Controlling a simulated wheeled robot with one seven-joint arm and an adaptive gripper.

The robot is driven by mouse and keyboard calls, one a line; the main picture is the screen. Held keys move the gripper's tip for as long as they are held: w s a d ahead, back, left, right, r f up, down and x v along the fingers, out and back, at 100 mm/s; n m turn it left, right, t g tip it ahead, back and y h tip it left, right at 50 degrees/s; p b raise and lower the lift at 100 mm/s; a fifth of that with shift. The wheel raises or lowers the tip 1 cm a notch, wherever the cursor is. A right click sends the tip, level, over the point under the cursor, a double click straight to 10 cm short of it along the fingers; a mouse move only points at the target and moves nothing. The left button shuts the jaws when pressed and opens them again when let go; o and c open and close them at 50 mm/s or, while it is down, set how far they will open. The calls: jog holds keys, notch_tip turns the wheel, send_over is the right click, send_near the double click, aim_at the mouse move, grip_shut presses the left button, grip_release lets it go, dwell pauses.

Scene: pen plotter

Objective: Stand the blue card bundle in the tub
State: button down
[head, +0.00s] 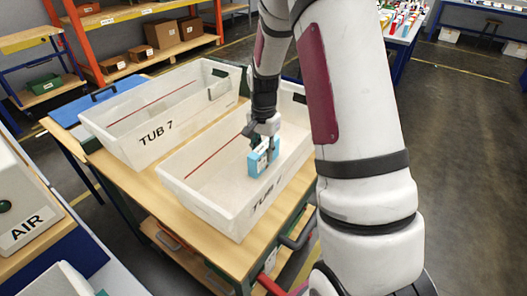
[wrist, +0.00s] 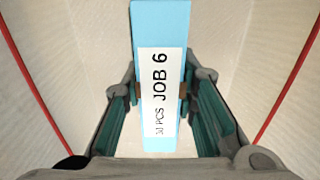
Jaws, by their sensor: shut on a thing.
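The blue card bundle (head: 259,158) has a white label, which reads "JOB 6" in the wrist view (wrist: 160,20). My gripper (head: 264,140) is shut on the bundle, one finger on each side of it in the wrist view (wrist: 158,92). The bundle is inside the outline of the nearer white tub (head: 228,219), close to its lettered wall. The tub's number is partly unreadable. In the wrist view the tub's pale walls, with red lines, surround the bundle. I cannot tell whether the bundle touches the tub floor.
A second white tub marked "TUB 7" (head: 120,152) stands beside the nearer one on the wooden workbench (head: 172,208). A blue sheet or lid (head: 97,103) lies behind it. A white box marked "AIR" (head: 22,215) is at the left. Shelves with cartons (head: 163,34) stand behind.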

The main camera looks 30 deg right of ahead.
jog(key=shift+f, duration=0.1)
jog(key=c, duration=1.3)
grip_release()
